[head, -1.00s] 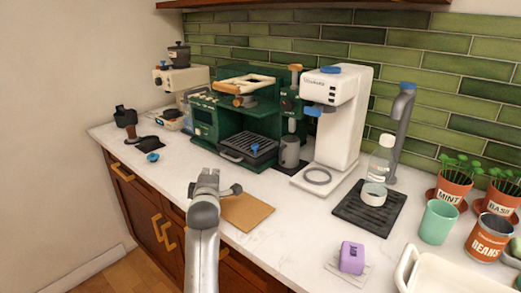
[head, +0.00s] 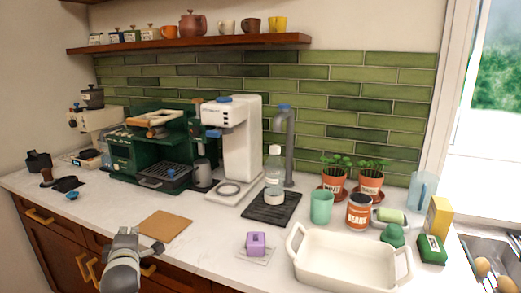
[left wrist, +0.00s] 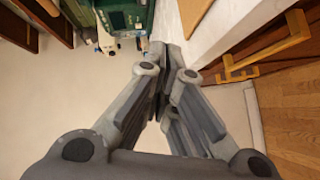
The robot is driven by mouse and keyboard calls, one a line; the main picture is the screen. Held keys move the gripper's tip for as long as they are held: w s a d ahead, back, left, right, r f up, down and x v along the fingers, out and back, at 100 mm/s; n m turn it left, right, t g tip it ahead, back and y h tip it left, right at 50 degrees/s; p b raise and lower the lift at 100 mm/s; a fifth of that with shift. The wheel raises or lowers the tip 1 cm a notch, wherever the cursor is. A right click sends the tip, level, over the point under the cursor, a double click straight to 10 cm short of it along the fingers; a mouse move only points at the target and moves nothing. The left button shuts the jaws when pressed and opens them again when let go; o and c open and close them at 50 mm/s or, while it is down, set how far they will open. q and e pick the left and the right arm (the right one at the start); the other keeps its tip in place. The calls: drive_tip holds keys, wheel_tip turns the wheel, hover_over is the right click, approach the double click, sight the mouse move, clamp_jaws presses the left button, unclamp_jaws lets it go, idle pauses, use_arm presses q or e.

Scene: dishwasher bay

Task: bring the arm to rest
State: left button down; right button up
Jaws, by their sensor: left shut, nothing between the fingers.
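My left gripper (head: 125,238) is at the lower left of the head view, by the counter's front edge and left of the brown mat (head: 165,225). In the left wrist view its grey fingers (left wrist: 168,58) come together at their tips with nothing between them. The gripper appears apart from the objects on the counter. My right gripper is not in view.
The white counter (head: 205,225) carries a green espresso machine (head: 122,157), a white coffee maker (head: 238,142), a purple block (head: 256,244) and a cream baking dish (head: 345,264). Drawer handles (head: 40,216) jut from the wooden front. They also show in the left wrist view (left wrist: 268,48).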

use_arm(q)
drive_tip(key=s+d+f+m+g+h, duration=0.2)
drive_tip(key=s+d+f+m, duration=0.1)
drive_tip(key=s+f+m, duration=0.4)
drive_tip(key=s+d+f+m+g+h, duration=0.1)
drive_tip(key=s+d+f+m+g, duration=0.25)
drive_tip(key=s+f, duration=0.65)
drive_tip(key=s+d+f+m+g+h, duration=0.1)
drive_tip(key=s+d+f+m+g, duration=0.2)
drive_tip(key=s, duration=0.5)
drive_tip(key=s+d+f+m+g+h, duration=0.1)
drive_tip(key=s+d+m, duration=0.2)
drive_tip(key=s+m, duration=0.35)
drive_tip(key=s+d+f+m+g+h, duration=0.1)
drive_tip(key=s+d+f+m+g, duration=0.15)
drive_tip(key=s, duration=0.65)
wheel_tip(320, 180, down, 24)
drive_tip(key=s, duration=0.1)
drive_tip(key=s+a+f+g+p, duration=0.1)
drive_tip(key=s+a+f, duration=0.2)
drive_tip(key=s+f, duration=1.3)
drive_tip(key=shift+s+f+g, duration=0.25)
drive_tip(key=shift+s+g, duration=0.05)
drive_tip(key=shift+s, duration=0.3)
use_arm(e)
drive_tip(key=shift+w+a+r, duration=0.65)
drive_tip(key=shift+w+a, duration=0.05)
use_arm(q)
drive_tip(key=shift+a, duration=0.1)
